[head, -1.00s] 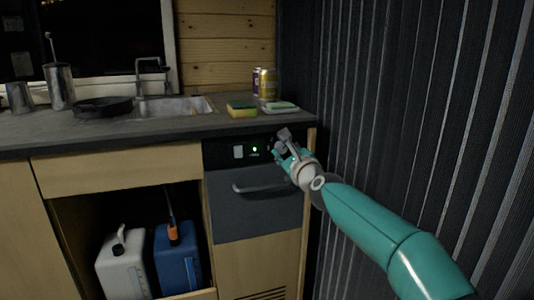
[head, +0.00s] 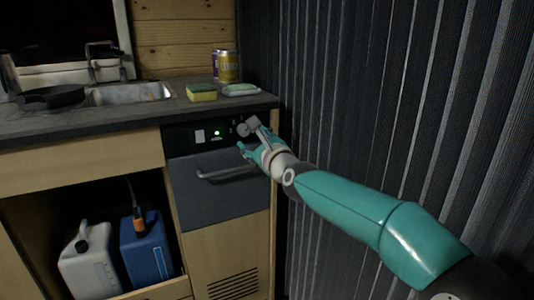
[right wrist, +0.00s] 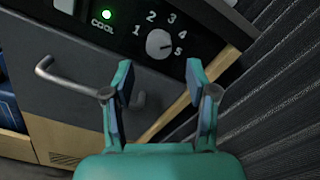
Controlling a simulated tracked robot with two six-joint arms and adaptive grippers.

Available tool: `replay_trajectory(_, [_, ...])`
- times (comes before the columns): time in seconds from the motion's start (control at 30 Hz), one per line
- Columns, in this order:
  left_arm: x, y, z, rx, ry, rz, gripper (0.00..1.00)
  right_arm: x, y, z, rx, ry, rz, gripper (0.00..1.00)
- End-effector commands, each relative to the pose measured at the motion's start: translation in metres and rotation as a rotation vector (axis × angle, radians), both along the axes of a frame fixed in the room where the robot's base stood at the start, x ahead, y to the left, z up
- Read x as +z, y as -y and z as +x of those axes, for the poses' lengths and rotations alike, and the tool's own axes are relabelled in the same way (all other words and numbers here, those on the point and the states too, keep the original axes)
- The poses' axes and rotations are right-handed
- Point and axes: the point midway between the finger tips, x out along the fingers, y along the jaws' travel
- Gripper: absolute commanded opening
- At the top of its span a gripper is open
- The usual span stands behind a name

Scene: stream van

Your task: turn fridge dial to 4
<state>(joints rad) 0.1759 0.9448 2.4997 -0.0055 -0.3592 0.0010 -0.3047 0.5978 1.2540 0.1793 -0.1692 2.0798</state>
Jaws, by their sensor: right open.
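The fridge dial (right wrist: 159,43) is a round pale knob on the black control panel (right wrist: 210,45), ringed by the numbers 1 to 5. In the right wrist view its dark pointer mark appears to face the 5. The dial also shows in the head view (head: 242,129), partly beside my fingers. The fridge (head: 215,200) has a dark grey door with a bar handle. My right gripper (right wrist: 160,75) is open and empty, its fingers pointing at the panel with the dial beyond and between them. It also shows in the head view (head: 247,136). My left gripper is not in view.
A green light (head: 217,133) and a pale switch (head: 199,136) sit left of the dial. Above is the counter (head: 130,112) with a sponge (head: 201,92), a soap dish (head: 240,90) and cans (head: 229,67). A dark ribbed wall (head: 400,100) stands close on the right.

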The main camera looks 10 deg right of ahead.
Motion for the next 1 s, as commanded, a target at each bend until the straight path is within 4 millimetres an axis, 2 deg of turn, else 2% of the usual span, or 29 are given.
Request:
replay_trajectory(0.3, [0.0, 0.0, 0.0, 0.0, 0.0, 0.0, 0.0, 0.0, 0.016, -0.053, 0.0, 0.0, 0.0, 0.57])
replay_trajectory(0.5, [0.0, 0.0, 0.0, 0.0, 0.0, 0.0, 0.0, -0.001, 0.022, -0.074, 0.0, -0.002, 0.0, 0.57])
replay_trajectory(0.7, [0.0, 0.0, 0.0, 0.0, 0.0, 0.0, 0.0, -0.001, 0.024, -0.08, 0.0, -0.002, 0.0, 0.57])
replay_trajectory(1.0, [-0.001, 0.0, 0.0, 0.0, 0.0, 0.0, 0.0, -0.001, 0.024, -0.079, 0.0, -0.002, 0.0, 0.57])
